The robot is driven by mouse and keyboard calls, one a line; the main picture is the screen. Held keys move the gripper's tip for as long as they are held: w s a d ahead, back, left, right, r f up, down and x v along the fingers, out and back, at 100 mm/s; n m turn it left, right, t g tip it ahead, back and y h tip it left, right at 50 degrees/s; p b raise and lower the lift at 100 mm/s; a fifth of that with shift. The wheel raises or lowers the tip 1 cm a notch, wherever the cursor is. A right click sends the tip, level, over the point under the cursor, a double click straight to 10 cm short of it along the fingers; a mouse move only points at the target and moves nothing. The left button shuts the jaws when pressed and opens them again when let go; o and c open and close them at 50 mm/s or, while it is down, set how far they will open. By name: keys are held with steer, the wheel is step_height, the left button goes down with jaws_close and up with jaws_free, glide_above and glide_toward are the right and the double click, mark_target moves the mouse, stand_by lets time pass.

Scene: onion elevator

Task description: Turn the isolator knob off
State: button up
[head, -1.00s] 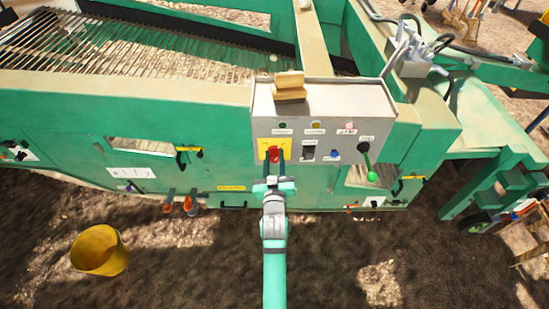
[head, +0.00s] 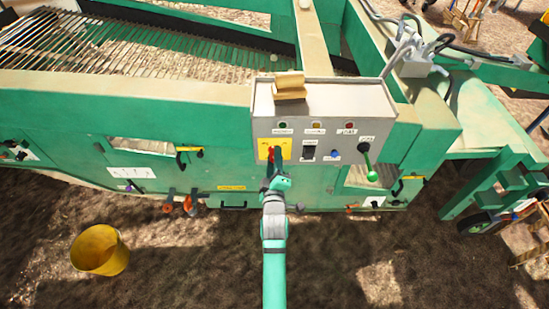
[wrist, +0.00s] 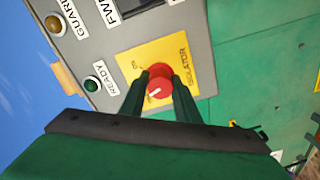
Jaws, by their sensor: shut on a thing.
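The red isolator knob (wrist: 159,88) sits on a yellow plate (wrist: 133,63) marked "ISOLATOR" on the grey control box (head: 378,112). My gripper (wrist: 160,93) is shut on the knob, one dark green finger on each side of it. A white pointer line shows on the knob's face, and the wrist view is rolled relative to the panel. In the head view the knob (head: 271,153) is partly hidden by my gripper (head: 274,160), which reaches up to the yellow plate from below.
Beside the plate are a black switch (head: 308,152), a blue button (head: 335,154) and a green-tipped lever (head: 371,176). Indicator lamps line the panel above. A wooden block (head: 290,92) lies on the box top. A yellow bucket (head: 82,262) stands on the ground at lower left.

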steer(key=n, duration=0.5)
steer(key=shift+n, duration=0.3)
stand_by(0.4)
steer(key=o, duration=1)
steer(key=shift+o, duration=0.2)
steer(key=s, duration=1)
steer(key=shift+s, duration=0.4)
